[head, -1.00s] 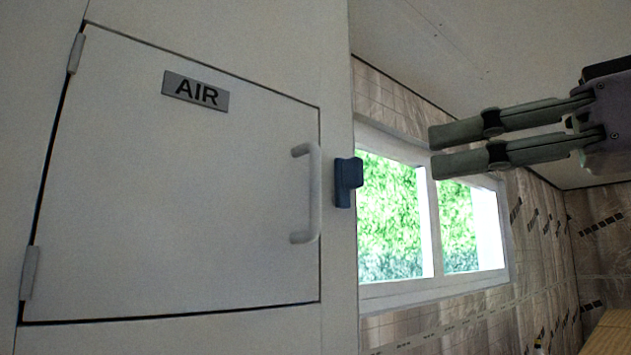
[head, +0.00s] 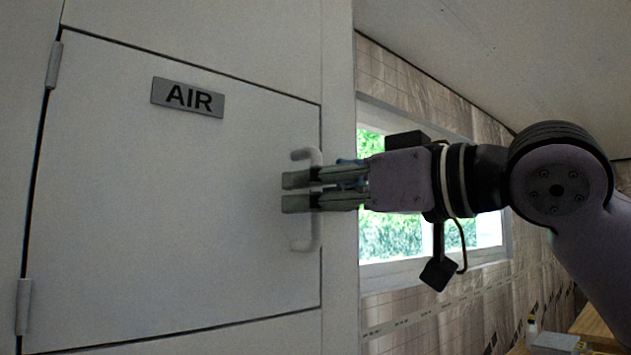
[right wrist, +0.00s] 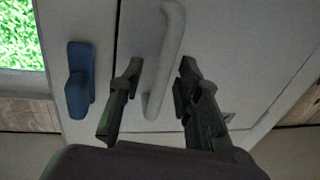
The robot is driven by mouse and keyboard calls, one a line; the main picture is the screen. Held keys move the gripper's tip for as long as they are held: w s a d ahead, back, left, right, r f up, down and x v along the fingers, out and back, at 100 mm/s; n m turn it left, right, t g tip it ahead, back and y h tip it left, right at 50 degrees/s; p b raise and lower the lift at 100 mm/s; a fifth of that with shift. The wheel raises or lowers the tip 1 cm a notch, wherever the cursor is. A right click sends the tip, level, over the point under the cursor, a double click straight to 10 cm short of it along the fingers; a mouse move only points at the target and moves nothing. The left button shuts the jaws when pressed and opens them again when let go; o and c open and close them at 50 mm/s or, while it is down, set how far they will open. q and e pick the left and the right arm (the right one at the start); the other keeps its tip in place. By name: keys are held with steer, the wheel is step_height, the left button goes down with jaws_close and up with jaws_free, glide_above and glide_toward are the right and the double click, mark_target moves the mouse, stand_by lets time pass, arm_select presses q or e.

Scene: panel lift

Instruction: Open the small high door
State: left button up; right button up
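The small high door (head: 170,220) is a pale square panel with an "AIR" plate (head: 188,97) and hinges at its left edge. It looks closed, flush with the wall. Its light vertical handle (head: 303,244) is at the right edge, its middle partly hidden by my right gripper (head: 296,191). In the right wrist view the handle (right wrist: 167,60) runs between the two spread fingers of the right gripper (right wrist: 158,88), with a visible gap on each side. The gripper is open. A blue latch-like piece (right wrist: 80,80) is beside the door, mostly hidden in the head view. My left gripper is not in view.
A window (head: 390,236) is in the patterned wall right of the door, partly behind my right arm. A wooden surface (head: 597,328) with small items is at the lower right. The space before the door's left part is clear.

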stand_by(0.3)
steer(key=shift+a, duration=0.1)
jaws_close()
stand_by(0.6)
